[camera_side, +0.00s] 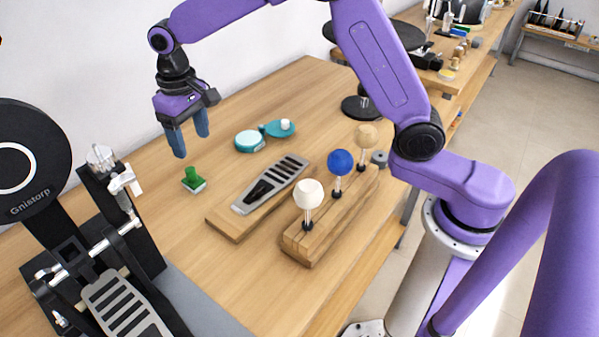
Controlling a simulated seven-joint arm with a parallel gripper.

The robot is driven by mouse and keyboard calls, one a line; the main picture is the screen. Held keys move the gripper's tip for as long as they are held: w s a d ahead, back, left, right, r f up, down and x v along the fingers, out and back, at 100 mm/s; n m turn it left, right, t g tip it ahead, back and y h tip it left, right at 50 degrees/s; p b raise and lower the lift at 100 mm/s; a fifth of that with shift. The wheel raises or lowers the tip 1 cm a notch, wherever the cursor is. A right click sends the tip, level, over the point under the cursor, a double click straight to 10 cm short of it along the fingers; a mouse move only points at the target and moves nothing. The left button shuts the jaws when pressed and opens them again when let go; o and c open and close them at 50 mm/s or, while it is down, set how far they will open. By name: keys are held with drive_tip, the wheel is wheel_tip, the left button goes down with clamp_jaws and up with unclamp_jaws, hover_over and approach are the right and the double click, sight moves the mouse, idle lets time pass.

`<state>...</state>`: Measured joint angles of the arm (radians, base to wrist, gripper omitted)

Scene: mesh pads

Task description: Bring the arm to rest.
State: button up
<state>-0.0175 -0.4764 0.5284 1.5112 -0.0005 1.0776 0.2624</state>
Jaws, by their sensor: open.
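My gripper (187,133) hangs above the left back part of the wooden table (190,245), with its two blue fingers pointing down. It is open, and nothing shows between the fingers. A small green piece (193,180) on a pale base stands on the table below the gripper, apart from it. My purple arm reaches across from the right side of the picture.
A wooden stand (325,228) holds white, blue and tan balls on stems. Beside it a slotted metal plate (272,184) lies on a board. A teal round case (250,141) lies open behind. A black machine (110,225) stands at left.

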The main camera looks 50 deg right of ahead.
drive_tip(key=s+d+n, duration=0.3)
drive_tip(key=s+d, duration=0.2)
drive_tip(key=s, duration=0.6)
drive_tip(key=s+d+n, duration=0.3)
drive_tip(key=s+d, duration=0.2)
drive_tip(key=s, duration=0.7)
drive_tip(key=s+d+n, duration=0.4)
drive_tip(key=s+d, duration=0.1)
drive_tip(key=s, duration=0.6)
drive_tip(key=shift+s+r, duration=0.3)
drive_tip(key=shift+r, duration=0.15)
drive_tip(key=shift+c, duration=1)
